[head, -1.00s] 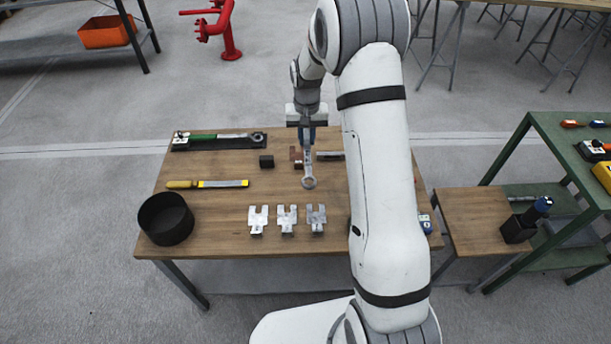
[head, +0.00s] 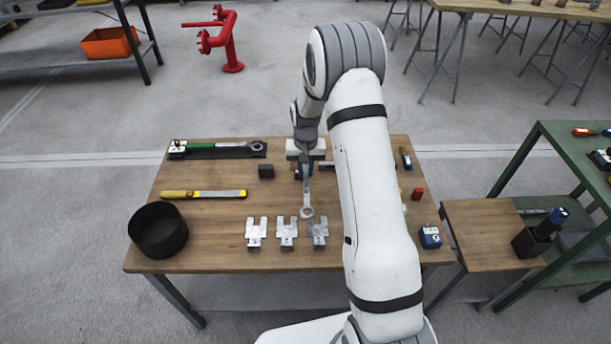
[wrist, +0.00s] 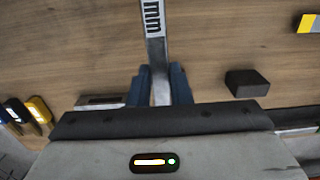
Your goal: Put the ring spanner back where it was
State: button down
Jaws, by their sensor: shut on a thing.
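The ring spanner (head: 307,200) is a long silver bar with a ring at its near end. My gripper (head: 303,172) is shut on its shank and holds it over the wooden table, ring end toward the row of metal brackets. In the wrist view the blue fingertips (wrist: 160,85) close on the spanner shank (wrist: 154,45), which bears dark "mm" lettering. The gap between spanner and table cannot be judged exactly. Three pale slotted brackets stand in a row: left (head: 256,232), middle (head: 287,233) and right (head: 318,231). The ring is just above the right bracket in the picture.
A black round bin (head: 158,230) stands at the table's left front. A yellow-handled file (head: 204,194), a black block (head: 266,171) and a green-handled tool on a dark tray (head: 220,150) lie behind. A blue box (head: 430,237) is at the right. My arm hides the table's middle right.

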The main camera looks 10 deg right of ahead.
aim_at(306, 170)
notch_tip(306, 170, down, 3)
jog(key=shift+f+b, duration=0.45)
jog(key=shift+f, duration=0.05)
jog(key=c, duration=1.3)
grip_release()
jog(key=shift+r, duration=0.15)
notch_tip(306, 170, up, 13)
jog(key=s+r+n+t, duration=0.1)
jog(key=s+r, duration=1.2)
jog(key=shift+n+t, duration=0.6)
jog(key=shift+t, duration=0.2)
jog(key=s+r, duration=0.1)
jog(key=s, duration=0.5)
jog(key=s+r, duration=0.1)
jog(key=s, duration=1.1)
jog(key=shift+a+r+p, duration=0.3)
jog(key=shift+a+r, duration=0.1)
